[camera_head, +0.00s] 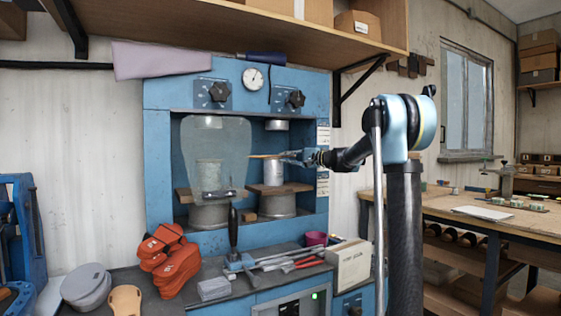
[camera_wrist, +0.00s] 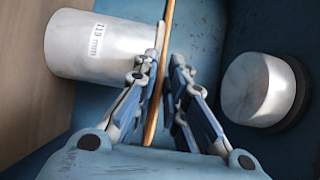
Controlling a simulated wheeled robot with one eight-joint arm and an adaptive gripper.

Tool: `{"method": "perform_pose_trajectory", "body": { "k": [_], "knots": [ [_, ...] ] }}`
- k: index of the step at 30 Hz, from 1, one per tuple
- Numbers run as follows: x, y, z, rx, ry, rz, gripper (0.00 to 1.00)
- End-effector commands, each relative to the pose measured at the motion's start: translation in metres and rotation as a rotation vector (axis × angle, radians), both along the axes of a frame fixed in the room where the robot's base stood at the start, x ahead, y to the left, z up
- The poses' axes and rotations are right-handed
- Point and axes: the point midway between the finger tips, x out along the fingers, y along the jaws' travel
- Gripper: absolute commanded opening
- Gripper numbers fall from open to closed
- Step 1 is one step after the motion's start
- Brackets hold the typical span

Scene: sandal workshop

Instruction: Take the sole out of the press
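The sole (camera_wrist: 167,22) is a thin tan sheet seen edge-on. In the head view its orange-brown edge (camera_head: 262,156) lies level at the top of the right-hand metal cylinder (camera_head: 273,173) of the blue press (camera_head: 157,165). The wrist view shows it along the end face of the cylinder marked 119 mm (camera_wrist: 95,52). My gripper (camera_wrist: 166,62) has one finger on each side of the sole. A gap shows between the sole and the right-hand finger, and the other finger is close to it or touching. In the head view my gripper (camera_head: 290,155) reaches in from the right.
The press's upper ram (camera_wrist: 260,88) is near my fingers. A clear guard (camera_head: 215,140) covers the left station. On the bench are orange sandal pieces (camera_head: 178,268), tools (camera_head: 280,259), a grey block (camera_head: 214,289) and a cream box (camera_head: 350,266). A wooden shelf (camera_head: 230,25) hangs above.

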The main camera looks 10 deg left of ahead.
Motion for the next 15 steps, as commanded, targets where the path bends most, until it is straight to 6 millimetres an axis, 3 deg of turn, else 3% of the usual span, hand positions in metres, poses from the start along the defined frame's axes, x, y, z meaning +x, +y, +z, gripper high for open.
{"method": "perform_pose_trajectory", "body": {
  "k": [2, 3, 4, 15],
  "knots": [
    [0.0, -0.0001, 0.0, 0.0, 0.0, 0.0, 0.12],
    [-0.0001, -0.0002, 0.0, 0.0, 0.0, 0.0, 0.03],
    [-0.0001, -0.0002, 0.0, 0.0, 0.0, 0.0, 0.0],
    [-0.0002, -0.0005, -0.0005, -0.001, 0.0, 0.0, 0.0]
  ]
}}
